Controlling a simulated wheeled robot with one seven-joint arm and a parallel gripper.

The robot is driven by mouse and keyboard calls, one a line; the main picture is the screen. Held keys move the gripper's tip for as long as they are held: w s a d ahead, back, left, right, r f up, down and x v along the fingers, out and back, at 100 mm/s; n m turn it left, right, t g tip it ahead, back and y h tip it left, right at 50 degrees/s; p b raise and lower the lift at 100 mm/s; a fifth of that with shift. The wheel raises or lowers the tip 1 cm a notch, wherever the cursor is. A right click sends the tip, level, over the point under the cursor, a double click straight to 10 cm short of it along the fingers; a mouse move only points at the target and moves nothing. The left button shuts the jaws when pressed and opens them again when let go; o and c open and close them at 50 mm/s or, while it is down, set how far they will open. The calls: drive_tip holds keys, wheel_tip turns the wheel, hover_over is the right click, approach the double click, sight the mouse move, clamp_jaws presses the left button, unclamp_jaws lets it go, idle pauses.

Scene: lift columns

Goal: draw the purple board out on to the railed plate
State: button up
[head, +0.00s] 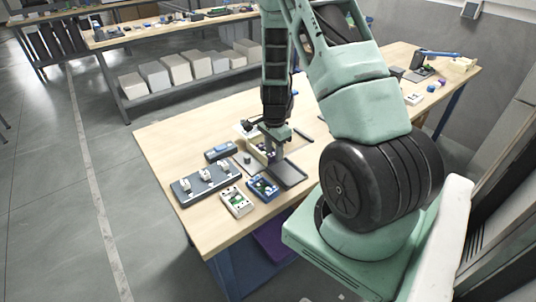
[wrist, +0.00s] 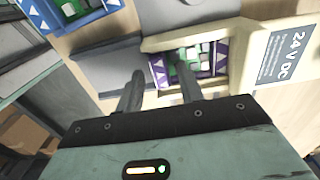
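The purple board (wrist: 215,62), with green circuitry and pale blocks, sits in a cream housing (wrist: 277,50) marked "24 V DC" in the wrist view. The housing (head: 257,148) shows partly behind my gripper in the head view. The dark grey railed plate (wrist: 103,68) lies left of the housing's open side in the wrist view; it also shows in the head view (head: 289,174). My gripper (wrist: 160,72) has its fingers apart. The right finger overlaps the board's near left part in the picture; the left finger overlaps the plate's edge. I cannot tell whether either finger touches.
A blue unit (head: 263,187) and a white unit (head: 237,202) stand near the bench's front edge. A dark fixture with several pale clamps (head: 206,182) lies to their left, with a blue-and-dark device (head: 220,151) behind. The bench's far left is clear.

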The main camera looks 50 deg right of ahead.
drive_tip(key=c, duration=0.7)
drive_tip(key=shift+s+a+b, duration=0.4)
drive_tip(key=shift+s+b, duration=0.05)
drive_tip(key=shift+s, duration=1.15)
drive_tip(key=shift+s+a+b, duration=0.35)
drive_tip(key=shift+s+b, duration=0.1)
drive_tip(key=shift+s, duration=1.1)
drive_tip(key=shift+s+a+b, duration=0.4)
drive_tip(key=shift+s+b, duration=0.05)
drive_tip(key=shift+s, duration=1.15)
drive_tip(key=shift+c, duration=0.2)
drive_tip(key=o, duration=0.7)
drive_tip(key=shift+o, duration=0.2)
wheel_tip(320, 180, up, 6)
drive_tip(key=p, duration=0.5)
